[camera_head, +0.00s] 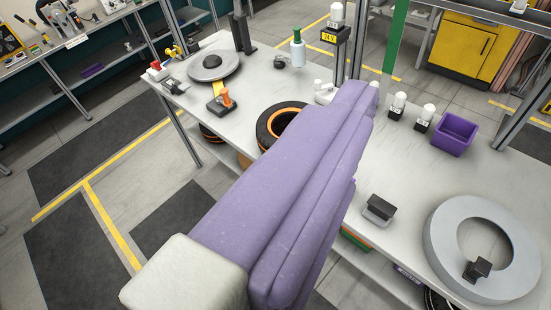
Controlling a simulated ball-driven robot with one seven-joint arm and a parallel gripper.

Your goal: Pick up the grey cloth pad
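A small folded-looking grey piece with a darker top (378,209) lies on the light grey workbench (345,235), near its front edge and right of the middle. It may be the grey cloth pad, but I cannot tell its material. My purple arm covers the middle of the view and hides part of the bench. My gripper's fingers cannot be made out, and nothing seems to touch the grey piece.
A large grey ring (440,250) with a black block (477,269) lies at right. A purple bin (455,134) and white-topped bottles stand behind. A black-and-orange tyre (267,128), a round grey disc (212,66) and an orange-handled tool (222,102) are left. A post rises behind.

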